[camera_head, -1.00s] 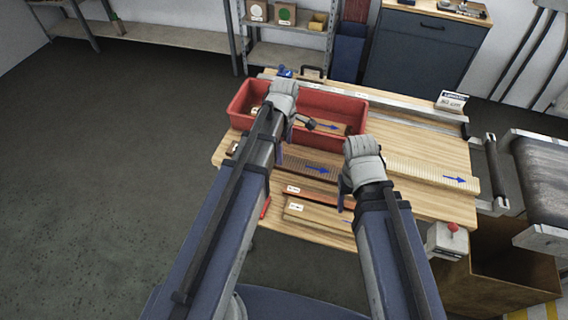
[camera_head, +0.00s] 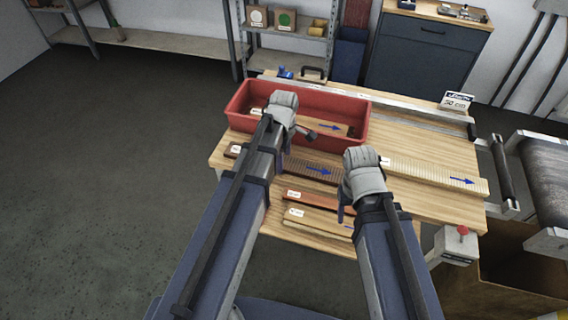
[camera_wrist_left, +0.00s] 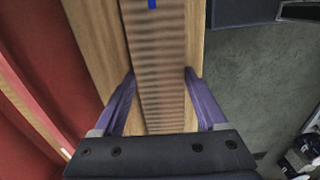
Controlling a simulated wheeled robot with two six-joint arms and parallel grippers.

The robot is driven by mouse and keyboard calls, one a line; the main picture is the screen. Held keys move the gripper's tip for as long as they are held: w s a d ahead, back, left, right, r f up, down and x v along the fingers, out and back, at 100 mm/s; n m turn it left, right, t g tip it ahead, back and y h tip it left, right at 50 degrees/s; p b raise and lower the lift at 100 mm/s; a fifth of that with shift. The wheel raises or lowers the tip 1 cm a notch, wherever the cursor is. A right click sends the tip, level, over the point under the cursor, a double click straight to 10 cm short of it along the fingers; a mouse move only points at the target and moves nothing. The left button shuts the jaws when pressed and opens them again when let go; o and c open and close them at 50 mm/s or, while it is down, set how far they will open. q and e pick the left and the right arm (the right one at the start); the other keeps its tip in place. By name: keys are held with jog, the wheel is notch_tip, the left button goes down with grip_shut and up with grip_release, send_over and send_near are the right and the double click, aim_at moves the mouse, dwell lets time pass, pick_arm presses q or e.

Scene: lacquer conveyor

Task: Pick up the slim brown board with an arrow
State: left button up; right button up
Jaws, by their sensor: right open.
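A slim brown ribbed board with a blue arrow (camera_head: 312,170) lies across the table in front of the red bin. It also shows in the left wrist view (camera_wrist_left: 160,50), running lengthwise between my left fingers, with a piece of its blue mark at the top. My left gripper (camera_head: 290,140) is over this board. In the left wrist view its purple fingertips (camera_wrist_left: 160,78) are apart, one along each long edge; whether they press on it cannot be told. My right gripper (camera_head: 345,205) is open near the board's right end, apart from it.
The red bin (camera_head: 234,112) holds another board with a blue arrow (camera_head: 330,126). A longer pale board with an arrow (camera_head: 440,175) lies right. A reddish board (camera_head: 312,199) and a light board (camera_head: 318,217) lie in front. A conveyor (camera_head: 550,180) stands right.

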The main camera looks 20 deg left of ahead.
pick_arm(q)
grip_shut()
dwell(0.4)
jog(key=shift+r, duration=0.15)
notch_tip(320, 180, up, 10)
jog(key=p, duration=1)
